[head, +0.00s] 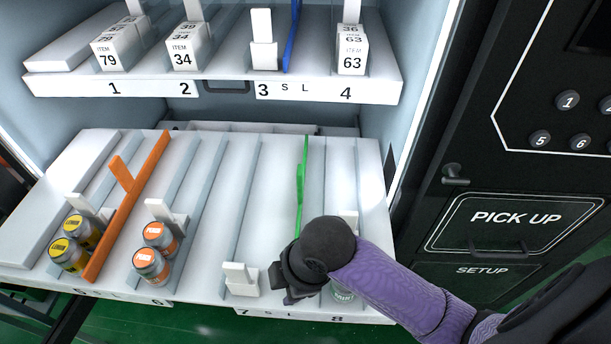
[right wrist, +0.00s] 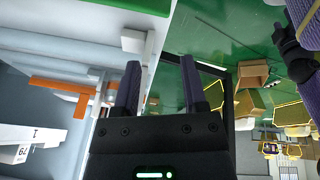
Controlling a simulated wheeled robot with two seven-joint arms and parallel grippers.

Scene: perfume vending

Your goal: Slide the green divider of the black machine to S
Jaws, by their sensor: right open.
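The green divider (head: 301,185) stands upright on the lower shelf (head: 270,190) of the black machine, between lanes 7 and 8. Its front end is hidden behind my right wrist. The letters S and L are on the shelf's front strip between labels 7 and 8, S on the left. My right gripper (head: 290,292) is at the shelf's front edge, near the divider's front end. In the right wrist view its two fingers (right wrist: 161,90) are apart with nothing between them. I cannot tell whether it touches the divider. My left gripper is not in the head view.
An orange divider (head: 128,205) stands to the left, between yellow-lidded jars (head: 70,254) and orange-lidded jars (head: 151,264). A white pusher (head: 240,278) is at the front of lane 7. A jar (head: 341,294) in lane 8 is partly hidden by my arm. The upper shelf (head: 220,86) overhangs behind.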

